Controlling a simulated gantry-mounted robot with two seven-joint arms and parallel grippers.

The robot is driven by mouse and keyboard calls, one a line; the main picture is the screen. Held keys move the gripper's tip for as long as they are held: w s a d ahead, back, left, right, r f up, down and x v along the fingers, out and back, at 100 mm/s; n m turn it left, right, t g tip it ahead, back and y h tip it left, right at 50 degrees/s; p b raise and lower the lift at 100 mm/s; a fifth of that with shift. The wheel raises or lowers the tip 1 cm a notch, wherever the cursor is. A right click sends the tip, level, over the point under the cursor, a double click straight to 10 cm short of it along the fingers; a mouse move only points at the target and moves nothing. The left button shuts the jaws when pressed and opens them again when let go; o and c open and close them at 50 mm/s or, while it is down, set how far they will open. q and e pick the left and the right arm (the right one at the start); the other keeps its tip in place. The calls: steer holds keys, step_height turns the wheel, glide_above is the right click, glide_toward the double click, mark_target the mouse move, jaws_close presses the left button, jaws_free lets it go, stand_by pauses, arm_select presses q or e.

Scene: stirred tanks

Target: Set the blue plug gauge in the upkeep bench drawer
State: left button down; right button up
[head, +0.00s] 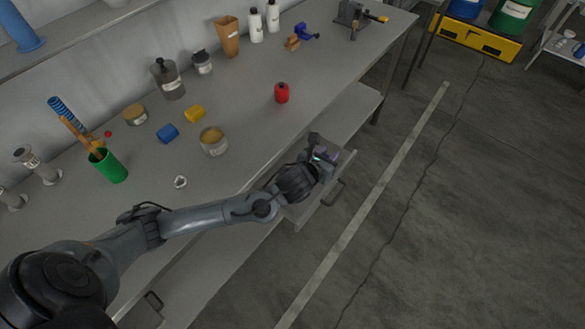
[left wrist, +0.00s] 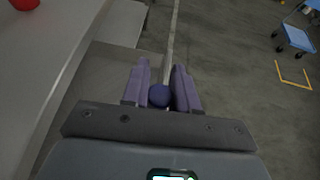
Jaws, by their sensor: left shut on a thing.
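My left gripper (head: 343,156) is at the front edge of the grey bench, above the pulled-out drawer (head: 318,212). In the left wrist view, the left gripper's purple fingers (left wrist: 160,86) are shut on the blue plug gauge (left wrist: 160,96). Only its round dark blue end shows; the rest is hidden between the fingers. In the head view the gauge cannot be made out. The drawer front has a dark handle (head: 334,192); my arm and gripper hide much of its inside. My right gripper is not in view.
A second drawer handle (head: 153,301) shows lower left.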

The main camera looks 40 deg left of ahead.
arm_select(q)
steer(key=s+f+p, duration=0.1)
steer(key=s+f+n+y+p, duration=0.1)
steer(key=s+f+y+p, duration=0.1)
steer(key=shift+d+n, duration=0.25)
steer(key=shift+n, duration=0.15)
steer(key=w+a+f+b, duration=0.1)
steer(key=a+f, duration=0.1)
steer(key=a, duration=0.1)
steer(key=w+a+f+b, duration=0.1)
steer(key=a+f, duration=0.2)
steer(key=a, duration=0.1)
steer(key=w+a+f+b, duration=0.1)
steer(key=w+a+f, duration=0.1)
steer(key=a, duration=0.1)
steer(key=shift+a+f, duration=0.2)
steer(key=shift+f, duration=0.1)
steer(key=shift+f+b, duration=0.6)
steer(key=shift+f, duration=1.4)
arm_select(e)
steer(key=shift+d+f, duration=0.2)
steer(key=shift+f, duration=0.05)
arm_select(q)
steer(key=shift+f, duration=0.1)
steer(key=c, duration=0.9)
jaws_free()
steer(key=shift+o, duration=0.2)
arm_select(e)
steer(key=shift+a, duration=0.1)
